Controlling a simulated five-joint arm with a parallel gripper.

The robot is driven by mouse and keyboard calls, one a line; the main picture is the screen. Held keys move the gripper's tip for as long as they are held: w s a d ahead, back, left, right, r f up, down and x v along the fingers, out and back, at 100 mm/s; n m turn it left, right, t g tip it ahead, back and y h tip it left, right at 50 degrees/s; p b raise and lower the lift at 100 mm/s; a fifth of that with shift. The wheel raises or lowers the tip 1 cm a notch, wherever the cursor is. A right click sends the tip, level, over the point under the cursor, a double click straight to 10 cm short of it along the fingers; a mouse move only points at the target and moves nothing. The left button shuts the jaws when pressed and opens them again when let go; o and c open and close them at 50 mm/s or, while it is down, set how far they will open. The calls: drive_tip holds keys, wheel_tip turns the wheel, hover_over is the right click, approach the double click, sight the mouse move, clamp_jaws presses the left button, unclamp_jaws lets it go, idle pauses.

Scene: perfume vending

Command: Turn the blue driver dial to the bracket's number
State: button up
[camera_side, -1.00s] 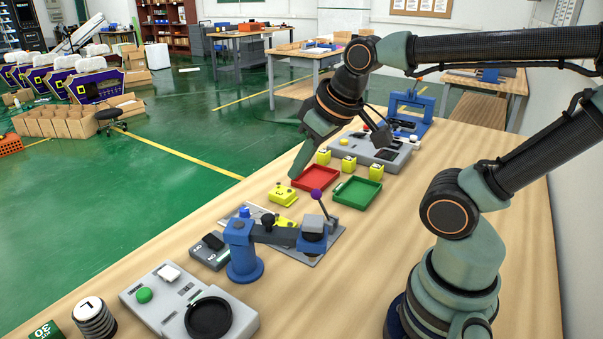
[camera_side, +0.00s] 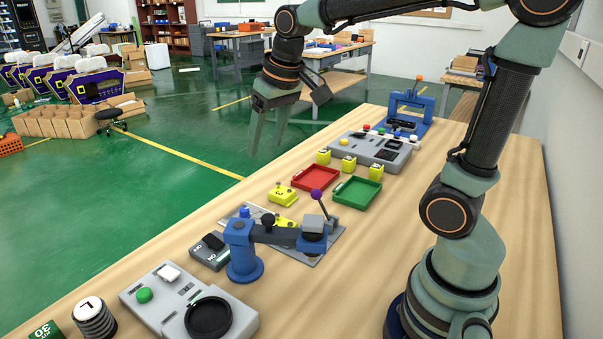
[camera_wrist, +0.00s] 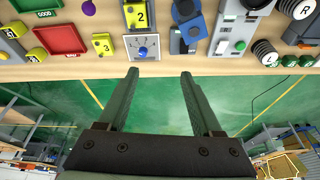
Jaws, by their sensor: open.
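The blue driver dial (camera_wrist: 143,51) sits on a pale plate with printed numbers at the table's front edge in the wrist view. A yellow bracket (camera_wrist: 138,15) marked 2 is just behind it. In the side view the blue dial (camera_side: 244,212) stands beside the bracket (camera_side: 285,223) on a grey board. The dial's exact setting is too small to read. My gripper (camera_wrist: 159,74) is open and empty, its fingers apart, with the dial between and beyond the tips in the wrist view. In the side view my gripper (camera_side: 266,152) hangs above and beyond the board, touching nothing.
Another yellow block (camera_wrist: 102,46) marked 3 lies left of the dial. A red tray (camera_side: 316,178) and a green tray (camera_side: 357,191) lie farther along. A blue post with an arm (camera_side: 243,250) and a purple-knobbed lever (camera_side: 317,195) stand close to the board.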

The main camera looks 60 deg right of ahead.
drive_tip(key=w+d+f+m+g, duration=0.1)
drive_tip(key=w+d+f+g, duration=0.2)
drive_tip(key=w, duration=0.6)
drive_tip(key=m, duration=0.2)
approach(244, 209)
drive_tip(key=shift+g, duration=0.4)
drive_tip(key=f, duration=0.8)
drive_tip(key=shift+w+d+f, duration=0.1)
drive_tip(key=shift+w+f, duration=0.25)
clamp_jaws()
